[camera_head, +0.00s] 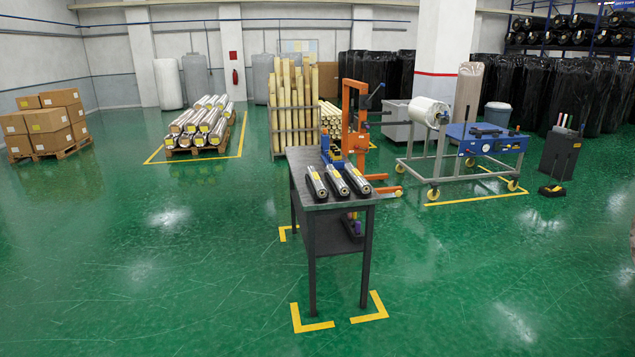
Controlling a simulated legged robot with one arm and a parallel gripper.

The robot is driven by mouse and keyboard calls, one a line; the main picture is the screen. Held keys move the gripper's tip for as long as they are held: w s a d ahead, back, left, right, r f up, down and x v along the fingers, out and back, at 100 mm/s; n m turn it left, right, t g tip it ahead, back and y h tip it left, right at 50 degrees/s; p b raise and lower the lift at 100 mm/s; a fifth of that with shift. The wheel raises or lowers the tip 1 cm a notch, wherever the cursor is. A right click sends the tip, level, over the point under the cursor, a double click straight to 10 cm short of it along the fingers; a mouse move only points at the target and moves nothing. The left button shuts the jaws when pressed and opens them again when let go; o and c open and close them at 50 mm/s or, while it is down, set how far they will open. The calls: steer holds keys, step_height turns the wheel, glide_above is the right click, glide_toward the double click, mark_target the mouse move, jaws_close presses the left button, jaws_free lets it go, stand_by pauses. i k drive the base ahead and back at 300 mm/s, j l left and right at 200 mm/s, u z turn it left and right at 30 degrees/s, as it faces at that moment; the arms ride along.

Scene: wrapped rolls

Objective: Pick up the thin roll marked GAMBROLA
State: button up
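Three thin wrapped rolls lie side by side on a dark table (355,206) in the middle of the view. The print on the labels is too small to read, so I cannot tell which one is marked GAMBROLA. My gripper is not in view.
An orange lifter (355,120) stands right behind the table. A blue-topped cart (490,140) is to the right. Pallets with boxes (45,122) and large rolls (200,125) are farther back left. Green floor around the table's front and left is clear.

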mark_target(343, 188)
steer(key=i+u, duration=0.45)
steer(key=i, duration=1.35)
steer(key=i+j+z, duration=0.1)
steer(key=i+z, duration=0.15)
steer(key=i, duration=0.3)
steer(key=i+j+z, duration=0.25)
steer(key=i, duration=0.25)
steer(key=i+j+z, duration=0.25)
steer(key=i, duration=0.25)
steer(key=i+j+z, duration=0.25)
steer(key=i, duration=0.25)
steer(key=j, duration=0.1)
